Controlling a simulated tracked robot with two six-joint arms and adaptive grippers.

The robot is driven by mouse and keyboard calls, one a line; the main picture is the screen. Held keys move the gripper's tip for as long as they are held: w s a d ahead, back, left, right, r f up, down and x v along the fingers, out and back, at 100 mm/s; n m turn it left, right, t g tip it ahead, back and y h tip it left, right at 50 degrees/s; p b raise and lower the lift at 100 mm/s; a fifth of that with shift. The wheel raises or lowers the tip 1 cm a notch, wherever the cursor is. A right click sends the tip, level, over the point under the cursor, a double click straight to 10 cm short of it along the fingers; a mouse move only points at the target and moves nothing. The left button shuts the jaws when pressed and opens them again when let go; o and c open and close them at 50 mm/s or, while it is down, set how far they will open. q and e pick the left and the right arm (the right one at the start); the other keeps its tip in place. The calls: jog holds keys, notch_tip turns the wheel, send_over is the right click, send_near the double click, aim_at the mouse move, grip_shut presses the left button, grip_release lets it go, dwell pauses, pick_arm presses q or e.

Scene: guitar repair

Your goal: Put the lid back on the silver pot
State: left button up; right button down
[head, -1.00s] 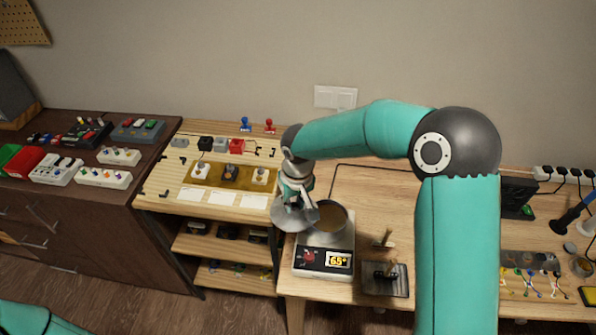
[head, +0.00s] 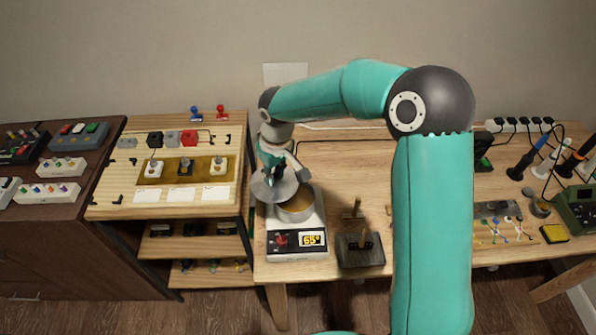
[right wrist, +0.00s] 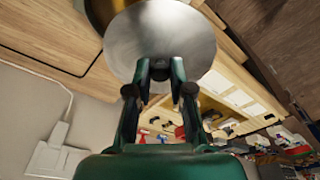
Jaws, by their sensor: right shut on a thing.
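The silver pot (head: 297,214) stands open on a white hot plate (head: 283,249) with a lit display, and brown contents show inside. My right gripper (head: 274,166) is shut on the round silver lid (head: 268,187). The lid is tilted and overlaps the pot's left back rim in the head view; whether they touch I cannot tell. In the right wrist view the fingers (right wrist: 160,72) hold the lid (right wrist: 160,38) by its knob, and part of the pot (right wrist: 100,10) shows behind it. My left gripper is out of view.
A dark block with a wooden handle (head: 360,250) stands right of the hot plate. A wooden shelf unit (head: 140,205) with knobs and cards is on the left. Soldering tools (head: 535,155) and coloured leads (head: 497,232) lie on the right. Bare bench lies behind the block.

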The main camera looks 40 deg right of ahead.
aim_at(294, 177)
jog(key=shift+n, duration=0.7)
jog(key=d, duration=0.1)
jog(key=s+d+b, duration=0.1)
jog(key=d, duration=0.3)
jog(key=shift+s+f, duration=0.2)
jog(key=shift+s, duration=0.2)
pick_arm(q)
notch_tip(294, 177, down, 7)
jog(key=b, duration=0.4)
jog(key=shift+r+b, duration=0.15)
jog(key=shift+b, duration=0.25)
pick_arm(e)
notch_tip(294, 177, down, 6)
jog(key=shift+a, duration=0.1)
jog(key=shift+r, duration=0.1)
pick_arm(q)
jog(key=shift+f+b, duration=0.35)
pick_arm(e)
jog(key=shift+f, duration=0.2)
dwell(0.4)
jog(key=c, duration=1)
grip_release()
jog(key=shift+o, duration=1)
jog(key=o, duration=0.3)
